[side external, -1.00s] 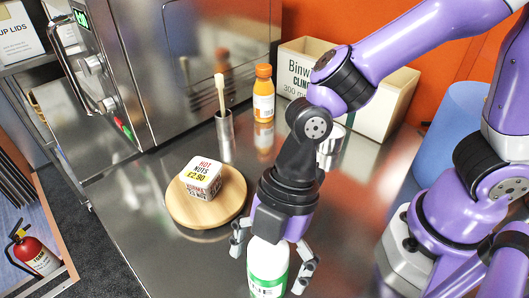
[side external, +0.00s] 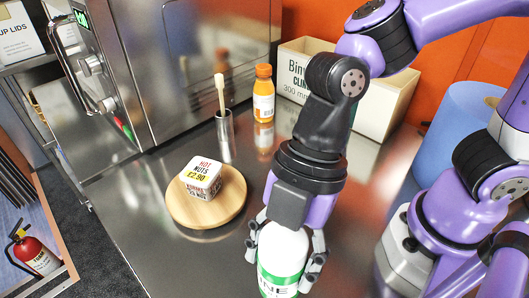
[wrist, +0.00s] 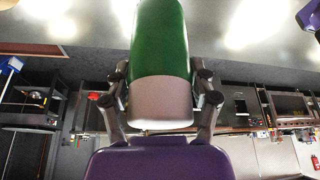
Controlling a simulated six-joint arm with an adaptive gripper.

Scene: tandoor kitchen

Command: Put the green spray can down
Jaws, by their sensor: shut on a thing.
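The green spray can (side external: 282,262) is white with a green band. It is near the bottom edge of the side view, and its base is cut off by the frame. My gripper (side external: 284,262) is shut on it, with a finger on each side. In the wrist view the can's green body and pale end (wrist: 160,60) lie between the fingers of my gripper (wrist: 162,95). I cannot tell whether the can's base touches the steel counter (side external: 140,235).
A round wooden board (side external: 236,196) bears a nuts tub (side external: 202,179), left of my gripper. Behind are a metal holder (side external: 225,138) with a wooden utensil, an orange bottle (side external: 263,95) and a cream box (side external: 380,105). A steel oven (side external: 195,60) stands at the back left.

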